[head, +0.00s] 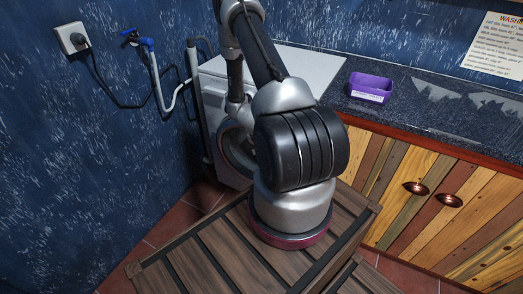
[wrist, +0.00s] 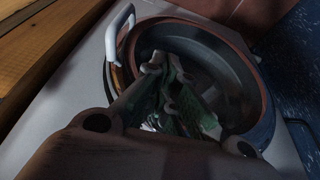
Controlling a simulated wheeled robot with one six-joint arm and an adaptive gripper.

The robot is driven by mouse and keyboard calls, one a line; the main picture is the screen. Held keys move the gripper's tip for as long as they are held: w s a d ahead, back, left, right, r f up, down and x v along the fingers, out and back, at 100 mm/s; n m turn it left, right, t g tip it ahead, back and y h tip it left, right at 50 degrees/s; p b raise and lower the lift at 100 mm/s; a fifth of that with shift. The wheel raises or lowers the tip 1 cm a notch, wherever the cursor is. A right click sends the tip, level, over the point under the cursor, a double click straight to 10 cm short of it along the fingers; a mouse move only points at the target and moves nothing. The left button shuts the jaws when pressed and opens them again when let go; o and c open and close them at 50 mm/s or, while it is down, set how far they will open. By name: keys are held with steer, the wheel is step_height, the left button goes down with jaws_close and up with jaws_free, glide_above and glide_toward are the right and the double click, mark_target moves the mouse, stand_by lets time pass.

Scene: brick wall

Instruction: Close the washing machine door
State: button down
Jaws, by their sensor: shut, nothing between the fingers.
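The white washing machine (head: 300,65) stands in the corner beside the counter. Its round door (head: 238,152) is low on the front, partly hidden by my arm in the head view. In the wrist view the round door (wrist: 226,52) has a brownish rim, a dark hollow middle and a pale handle (wrist: 118,42) on its left. I cannot tell exactly how far it stands open. My gripper (wrist: 170,85) is shut and empty, its fingers over the dark round middle; contact cannot be told. In the head view my arm hides most of the gripper.
Wooden cabinets (head: 430,195) with a dark counter (head: 425,100) adjoin the machine on the right. A purple tub (head: 370,88) sits on the counter. A blue tap (head: 138,40) with a hose and a plugged socket (head: 72,38) are on the left wall.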

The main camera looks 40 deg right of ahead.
steer(key=v, duration=0.9)
steer(key=shift+r, duration=0.25)
steer(key=shift+a, duration=0.15)
steer(key=s+a+n+y, duration=0.1)
steer(key=s+a+y, duration=0.1)
steer(key=a+y, duration=0.45)
steer(key=s+a+r+n+g, duration=0.1)
steer(key=a+r+n, duration=0.2)
steer(key=a+r, duration=0.5)
steer(key=s+a+r+n+t, duration=0.1)
steer(key=s+r+n, duration=0.2)
steer(key=r, duration=0.8)
steer(key=s+a+r+n+t+h, duration=0.1)
steer(key=s+r+n, duration=0.2)
steer(key=r, duration=0.9)
steer(key=s+a+r+n+t+h, duration=0.1)
steer(key=s+r+n, duration=0.2)
steer(key=s+r, duration=0.5)
step_height(320, 180, up, 4)
steer(key=shift+s+f+n+t, duration=0.25)
steer(key=shift+s+n+t, duration=0.05)
steer(key=shift+s+t, duration=0.1)
